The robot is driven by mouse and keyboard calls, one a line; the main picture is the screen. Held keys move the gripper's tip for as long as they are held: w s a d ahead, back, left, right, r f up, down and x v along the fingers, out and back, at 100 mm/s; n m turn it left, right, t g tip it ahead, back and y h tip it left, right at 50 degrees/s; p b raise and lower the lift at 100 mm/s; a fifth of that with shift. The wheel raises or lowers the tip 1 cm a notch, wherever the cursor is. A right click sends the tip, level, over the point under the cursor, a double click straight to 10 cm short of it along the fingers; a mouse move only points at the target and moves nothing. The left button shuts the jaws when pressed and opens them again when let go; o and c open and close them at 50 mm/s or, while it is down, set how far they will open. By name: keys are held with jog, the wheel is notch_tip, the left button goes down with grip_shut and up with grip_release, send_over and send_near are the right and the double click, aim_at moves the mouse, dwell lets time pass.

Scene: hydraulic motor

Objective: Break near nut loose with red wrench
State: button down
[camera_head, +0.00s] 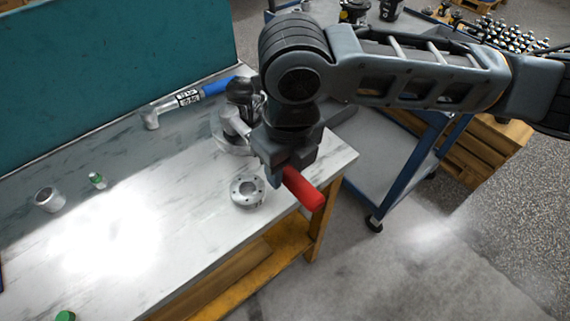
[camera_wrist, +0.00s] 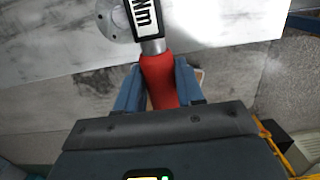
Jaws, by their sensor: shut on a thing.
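My gripper (camera_head: 274,172) is shut on the handle of the red wrench (camera_head: 304,189) near the right edge of the table.
A round flange with holes (camera_head: 247,191) lies on the table below the motor. A blue-handled wrench (camera_head: 190,99) lies at the back. A metal ring (camera_head: 48,199) and a small green-topped part (camera_head: 97,180) sit at left. A blue cart (camera_head: 385,165) stands right of the table.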

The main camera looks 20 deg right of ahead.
jog(key=shift+s+f, duration=0.2)
jog(key=shift+f, duration=0.15)
jog(key=shift+d, duration=0.1)
jog(key=shift+w+d+f+b, duration=0.1)
jog(key=shift+d+b, duration=0.05)
jog(key=shift+b, duration=0.15)
jog(key=shift+w+d+n+b, duration=0.35)
jog(key=shift+d+n, duration=0.2)
jog(key=shift+d, duration=0.2)
jog(key=shift+w+d+n+b, duration=0.35)
jog(key=shift+d+n, duration=0.2)
jog(key=shift+d, duration=0.15)
jog(key=shift+d, duration=0.1)
jog(key=shift+w+d+n+b, duration=0.35)
jog(key=shift+w+d+n, duration=0.15)
jog(key=shift+d, duration=0.2)
jog(key=shift+w+d+n+b, duration=0.3)
jog(key=shift+w+d+n, duration=0.1)
jog(key=shift+d+n, duration=0.25)
jog(key=shift+w+d, duration=0.15)
jog(key=shift+d, duration=0.05)
